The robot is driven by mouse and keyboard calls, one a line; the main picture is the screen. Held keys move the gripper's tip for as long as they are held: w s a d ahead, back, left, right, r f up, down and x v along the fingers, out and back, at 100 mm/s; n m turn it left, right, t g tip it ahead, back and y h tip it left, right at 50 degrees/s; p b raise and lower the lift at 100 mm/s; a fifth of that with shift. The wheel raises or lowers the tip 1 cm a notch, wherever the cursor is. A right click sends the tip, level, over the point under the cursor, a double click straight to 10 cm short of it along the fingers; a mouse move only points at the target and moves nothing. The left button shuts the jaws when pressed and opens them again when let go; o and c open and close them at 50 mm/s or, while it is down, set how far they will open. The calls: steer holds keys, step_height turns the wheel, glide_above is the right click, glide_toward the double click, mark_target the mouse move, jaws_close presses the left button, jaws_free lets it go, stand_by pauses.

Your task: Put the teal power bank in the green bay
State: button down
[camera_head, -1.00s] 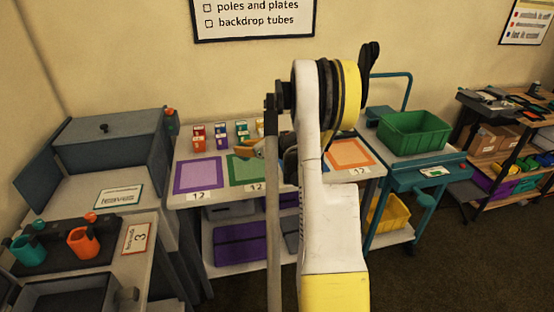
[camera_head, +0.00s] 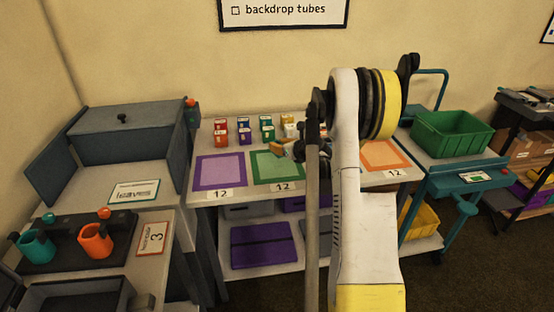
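Small coloured blocks stand in short rows at the back of the white table, red, purple, green-teal and yellow. A teal-green block (camera_head: 267,133) is among them, with a similar one (camera_head: 265,121) behind it. At this size I cannot tell which is the teal power bank. My gripper (camera_head: 284,149) is over the back of the green bay, just in front of the blocks. An orange-yellow finger shows, but my arm hides much of it, so its opening is unclear.
A purple bay (camera_head: 220,171) lies left of the green one, and an orange bay (camera_head: 382,155) lies right, partly behind my arm. A green crate (camera_head: 452,135) sits on a teal cart at right. A grey bench with orange and teal cups (camera_head: 95,240) is at left.

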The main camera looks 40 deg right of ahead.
steer(key=shift+w+a+f, duration=0.15)
steer(key=shift+w+f, duration=0.05)
steer(key=shift+w, duration=0.1)
steer(key=shift+f, duration=0.25)
step_height(320, 180, down, 4)
steer(key=shift+r+b, duration=0.2)
steer(key=shift+b, duration=1.05)
steer(key=shift+r, duration=0.1)
steer(key=c, duration=1.3)
jaws_free()
steer(key=shift+o, duration=0.2)
